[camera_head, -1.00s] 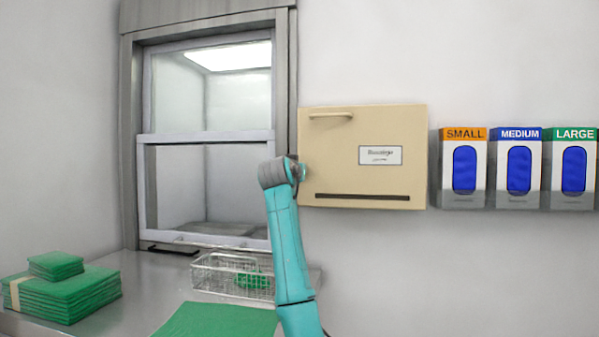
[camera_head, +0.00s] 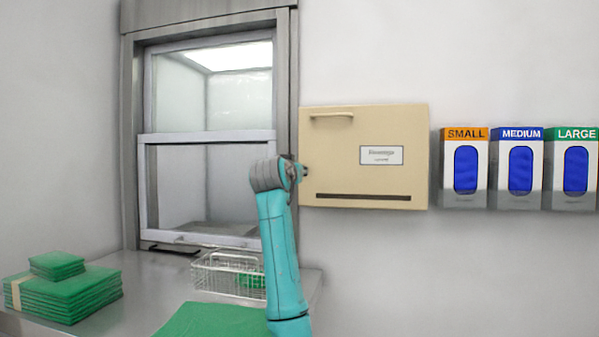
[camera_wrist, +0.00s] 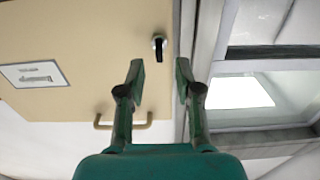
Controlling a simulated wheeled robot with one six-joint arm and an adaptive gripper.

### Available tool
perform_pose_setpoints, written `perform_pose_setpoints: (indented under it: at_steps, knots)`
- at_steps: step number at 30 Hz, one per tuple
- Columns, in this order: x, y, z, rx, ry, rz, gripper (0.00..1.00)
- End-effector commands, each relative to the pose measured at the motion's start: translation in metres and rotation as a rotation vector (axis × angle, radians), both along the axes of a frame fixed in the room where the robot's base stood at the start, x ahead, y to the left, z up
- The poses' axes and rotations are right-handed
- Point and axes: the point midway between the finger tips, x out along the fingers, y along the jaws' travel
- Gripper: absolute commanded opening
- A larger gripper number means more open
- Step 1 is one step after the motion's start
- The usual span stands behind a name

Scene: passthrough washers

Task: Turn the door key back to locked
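The beige wall cabinet (camera_head: 380,185) hangs right of the pass-through window. In the wrist view its door (camera_wrist: 85,85) appears upside down. The door key (camera_wrist: 160,50) is dark and sits in a round metal lock (camera_wrist: 158,38) near the door's edge; its bow looks upright in the picture. My gripper (camera_wrist: 160,72) is open and empty, with its two fingers apart. The key shows just beyond the fingertips, roughly in line with the gap, and does not look touched. In the head view my gripper (camera_head: 304,171) is at the cabinet's left edge, and the key cannot be made out there.
The window frame (camera_head: 286,90) stands close to the cabinet's left side. A wire basket (camera_head: 215,275) and green packs (camera_head: 65,295) are on the steel counter (camera_head: 150,285) below. Glove boxes (camera_head: 464,195) hang to the right. The door handle (camera_wrist: 122,126) is clear of my fingers.

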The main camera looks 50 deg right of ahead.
Motion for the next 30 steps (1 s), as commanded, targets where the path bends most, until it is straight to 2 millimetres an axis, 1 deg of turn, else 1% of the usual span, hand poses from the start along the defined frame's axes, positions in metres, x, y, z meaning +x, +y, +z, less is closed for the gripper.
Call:
perform_pose_setpoints:
  at_steps: [1, 3, 6, 9, 12, 17, 30]
  knots:
    - [-0.004, 0.01, 0.0, -0.002, -0.003, 0.002, 0.34]
    - [-0.009, 0.023, 0.0, -0.002, -0.003, 0.002, 0.34]
    - [-0.016, 0.038, 0.0, -0.001, -0.002, 0.002, 0.34]
    - [-0.02, 0.051, 0.0, -0.001, -0.003, 0.002, 0.34]
    - [-0.024, 0.058, 0.0, -0.002, -0.001, 0.0, 0.34]
    - [-0.026, 0.063, 0.0, -0.001, 0.0, 0.0, 0.34]
    - [-0.026, 0.063, 0.0, -0.001, -0.001, 0.0, 0.34]
